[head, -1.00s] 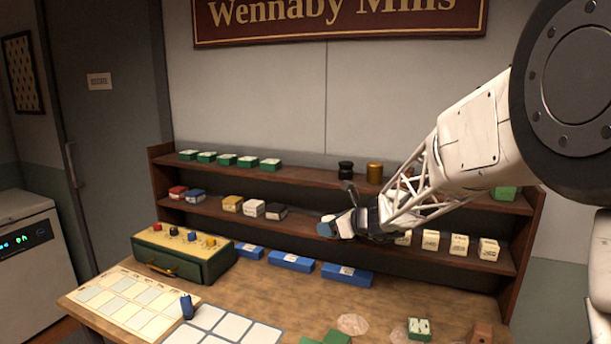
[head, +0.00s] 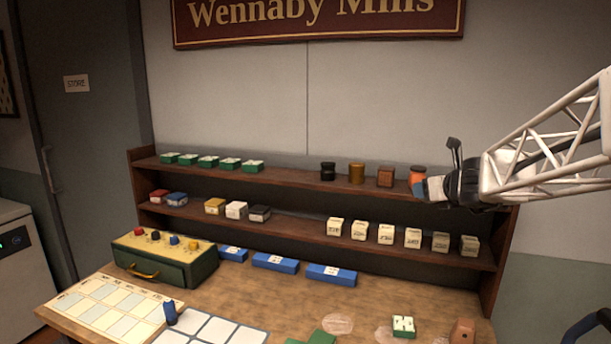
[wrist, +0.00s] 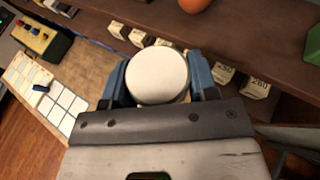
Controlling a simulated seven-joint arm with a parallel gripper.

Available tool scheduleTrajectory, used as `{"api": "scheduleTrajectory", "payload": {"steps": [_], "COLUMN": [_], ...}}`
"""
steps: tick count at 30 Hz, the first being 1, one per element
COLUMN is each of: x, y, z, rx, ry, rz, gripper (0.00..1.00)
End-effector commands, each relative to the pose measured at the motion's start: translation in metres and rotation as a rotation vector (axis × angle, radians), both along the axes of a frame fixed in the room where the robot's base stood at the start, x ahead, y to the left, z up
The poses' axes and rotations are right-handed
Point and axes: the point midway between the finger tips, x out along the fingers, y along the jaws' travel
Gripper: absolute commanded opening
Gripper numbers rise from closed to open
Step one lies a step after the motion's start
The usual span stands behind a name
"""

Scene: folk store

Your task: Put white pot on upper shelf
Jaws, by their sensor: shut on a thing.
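The white pot (wrist: 157,75) shows in the wrist view as a round white top between the two blue fingers of my gripper (wrist: 160,84). My gripper is shut on it. In the head view my gripper (head: 430,188) is in front of the right part of the upper shelf (head: 290,174), at about its height. The pot is held clear of the shelf boards as far as I can tell.
Bare board lies between the green boxes and the black jar. Cream boxes (head: 386,234) stand below.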

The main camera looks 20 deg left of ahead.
Motion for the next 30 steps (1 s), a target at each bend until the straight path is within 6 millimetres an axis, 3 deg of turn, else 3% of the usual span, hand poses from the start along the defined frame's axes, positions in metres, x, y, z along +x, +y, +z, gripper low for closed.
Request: {"api": "scheduleTrajectory", "payload": {"steps": [3,10,30], "x": [-0.009,-0.020,-0.014], "y": [-0.034,-0.071,-0.076], "z": [0.015,0.031,0.033], "rx": [0.000,-0.001,0.000], "ry": [-0.001,0.000,0.000], "rz": [-0.084,-0.179,-0.198], "gripper": [0.27,0.27,0.27]}}
